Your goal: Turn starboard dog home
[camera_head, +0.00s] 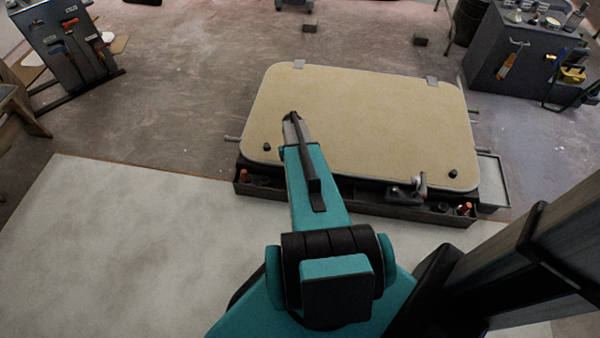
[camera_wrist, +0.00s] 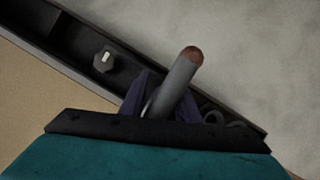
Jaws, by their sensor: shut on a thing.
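The hatch lid (camera_head: 360,125) is a tan panel with rounded corners, lying shut on a dark frame (camera_head: 345,204). Red-tipped fittings stand at the frame's front left (camera_head: 245,175) and front right (camera_head: 466,208). In the wrist view my gripper (camera_wrist: 163,100) is shut on a grey dog handle (camera_wrist: 178,80) with a red-brown tip. The handle passes between the dark fingers and sticks out past them, tilted. Its base is hidden by my wrist. In the head view my gripper is not clearly visible, so I cannot match the held handle to a side there.
A dark knob (camera_wrist: 103,58) sits in the frame's channel near the held handle, and dark rings (camera_wrist: 228,117) lie on its other side. A grey fitting (camera_head: 420,183) stands at the lid's front edge. A tool board (camera_head: 70,45) and a workbench (camera_head: 525,50) stand behind.

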